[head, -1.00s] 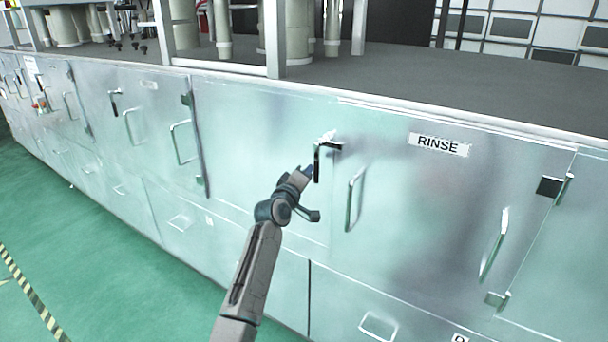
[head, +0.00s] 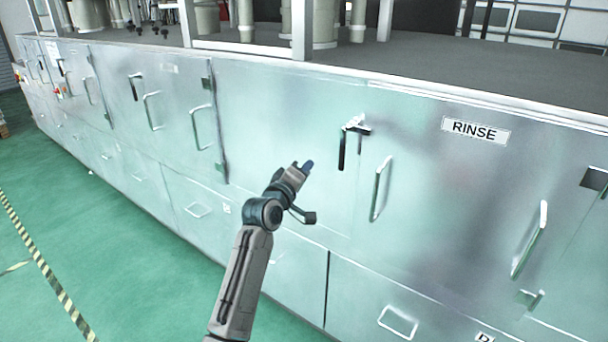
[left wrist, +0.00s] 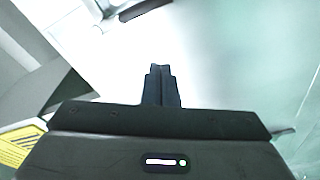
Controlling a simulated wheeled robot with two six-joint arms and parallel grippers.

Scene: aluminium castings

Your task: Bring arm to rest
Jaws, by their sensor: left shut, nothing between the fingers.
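My left gripper (head: 307,167) is in front of the metal cabinet front, to the left of a door latch with a black handle (head: 342,152). It is shut and empty, and a gap of bare panel shows between it and the latch in the head view. In the left wrist view its two dark fingers (left wrist: 161,85) lie together with nothing between them. My left arm reaches up from the bottom of the head view. My right gripper is not in view.
The cabinet doors carry bar handles (head: 380,188) and a RINSE label (head: 475,130). A grey top with posts runs above. Open green floor (head: 130,265) with a yellow-black stripe (head: 45,270) lies to the left.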

